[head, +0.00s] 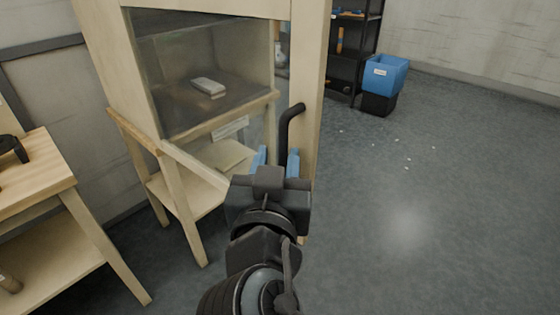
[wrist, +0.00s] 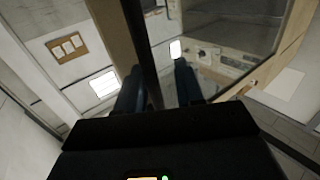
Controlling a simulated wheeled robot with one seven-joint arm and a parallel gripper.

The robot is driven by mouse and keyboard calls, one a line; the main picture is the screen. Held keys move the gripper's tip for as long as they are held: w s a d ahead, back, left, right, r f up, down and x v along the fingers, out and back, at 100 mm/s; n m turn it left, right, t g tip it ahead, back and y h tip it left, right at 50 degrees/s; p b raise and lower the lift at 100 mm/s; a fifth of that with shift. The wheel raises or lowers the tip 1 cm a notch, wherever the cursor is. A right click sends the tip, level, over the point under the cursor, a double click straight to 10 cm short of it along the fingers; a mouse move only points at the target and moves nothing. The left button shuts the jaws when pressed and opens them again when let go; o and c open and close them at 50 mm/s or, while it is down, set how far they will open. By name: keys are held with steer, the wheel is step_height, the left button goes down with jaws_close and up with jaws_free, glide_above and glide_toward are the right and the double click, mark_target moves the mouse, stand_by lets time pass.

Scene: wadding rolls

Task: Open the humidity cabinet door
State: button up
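The humidity cabinet (head: 105,70) is a pale wooden case on legs, at the left centre of the head view. Its glazed door (head: 311,70) stands partly open; its bottom rail slants out from the left post, away from the cabinet's front edge. The black bar handle (head: 291,118) is on the door's right stile. My gripper (head: 276,160) is at the handle's lower part with its blue fingers apart. In the wrist view the dark handle bar (wrist: 139,38) runs between the fingers (wrist: 158,85), close to the left one, with a gap to the right one.
A small white box (head: 208,86) lies inside the cabinet. A wooden table (head: 50,180) stands at the left. A blue bin (head: 386,75) and black shelving (head: 345,85) are at the back. The floor (head: 450,220) on the right is open, with small white scraps.

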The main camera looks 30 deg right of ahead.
steer(key=shift+s, duration=0.15)
steer(key=b+v, duration=0.1)
steer(key=v, duration=0.6)
steer(key=shift+s, duration=0.2)
steer(key=shift+a+f, duration=0.1)
steer(key=shift+a, duration=0.05)
steer(key=s+f+n+g+y+p, duration=0.1)
steer(key=s+f+n+y, duration=0.75)
steer(key=f, duration=0.75)
steer(key=s+d+r, duration=0.1)
steer(key=s+d, duration=0.2)
steer(key=s, duration=0.3)
steer(key=s+d+r+m+y, duration=0.1)
steer(key=s+d, duration=0.2)
steer(key=s, duration=0.3)
steer(key=s+d+r+m, duration=0.1)
steer(key=s+d+r, duration=0.1)
steer(key=s, duration=0.4)
steer(key=shift+s+d+t+p, duration=0.2)
steer(key=shift+d+t+p, duration=0.2)
steer(key=shift+d+p, duration=0.05)
